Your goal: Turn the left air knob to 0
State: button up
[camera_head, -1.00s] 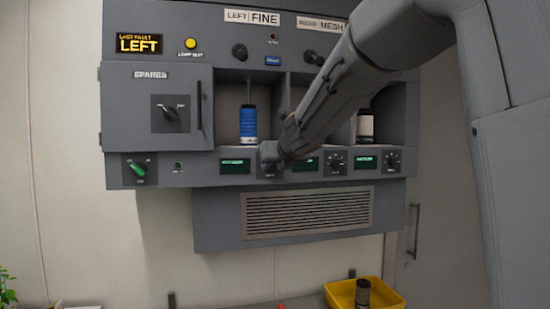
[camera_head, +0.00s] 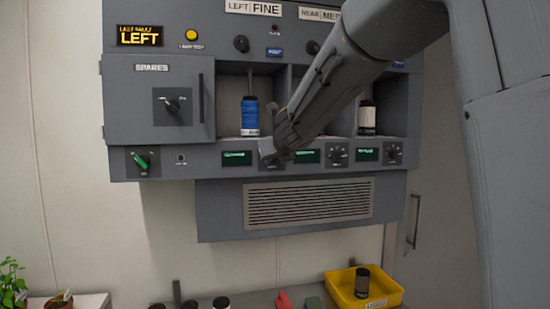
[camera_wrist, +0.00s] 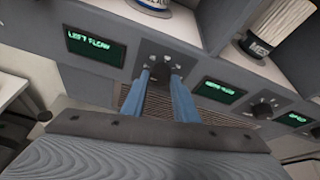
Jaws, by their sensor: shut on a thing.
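The left air knob (camera_wrist: 160,70) is dark and sits on a black plate, right of a green display reading "LEFT FLOW" in the wrist view. My gripper (camera_wrist: 161,76) has its two blue fingers shut on the knob, one on each side. The knob's pointer and scale marks are too small to read. In the head view my gripper (camera_head: 272,157) is at the panel's lower strip, just right of the left green display (camera_head: 237,158), and hides most of the knob.
More knobs (camera_head: 338,155) and displays (camera_head: 307,156) continue to the right. A blue-labelled bottle (camera_head: 250,118) stands in the bay above, a white-labelled one (camera_head: 367,118) farther right. A green switch (camera_head: 142,161) is at left. A yellow bin (camera_head: 372,296) sits on the bench below.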

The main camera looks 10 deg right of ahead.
jog(key=o, duration=1)
jog(key=shift+f, duration=0.15)
jog(key=shift+o, duration=0.2)
jog(key=p+v, duration=0.1)
jog(key=v, duration=0.7)
jog(key=shift+p, duration=0.4)
jog(key=shift+w, duration=0.1)
